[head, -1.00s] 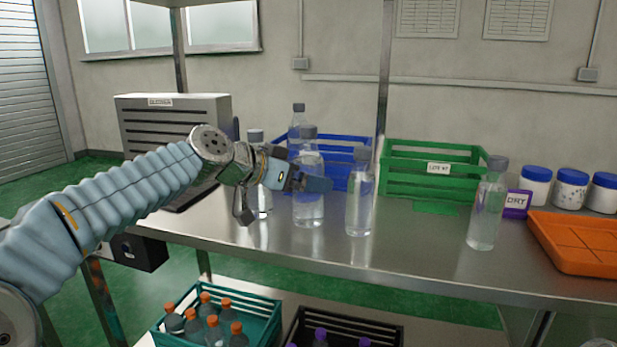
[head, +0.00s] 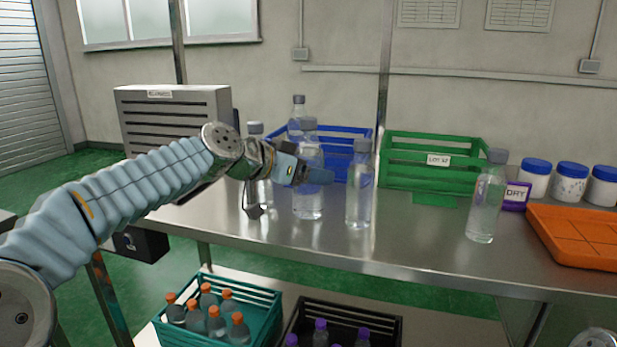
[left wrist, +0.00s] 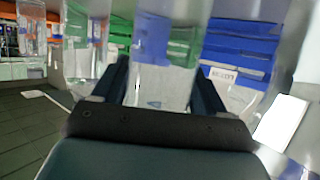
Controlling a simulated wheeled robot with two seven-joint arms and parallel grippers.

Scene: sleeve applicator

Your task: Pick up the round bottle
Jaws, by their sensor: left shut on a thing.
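A clear round bottle (head: 308,204) with a grey cap stands upright on the steel table, in the middle of the head view. My left gripper (head: 308,174) reaches in from the left and is shut on its body, one finger crossing its front. The bottle's base appears to rest on the table. In the left wrist view the clear bottle (left wrist: 160,85) sits between the two dark fingers, blurred and close. My right gripper is not in view.
Similar clear bottles stand close by: one left (head: 258,190), one behind (head: 297,125), one right (head: 359,195) and one farther right (head: 485,205). Behind are a blue crate (head: 350,132) and a green crate (head: 425,150). An orange tray (head: 575,238) lies at right.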

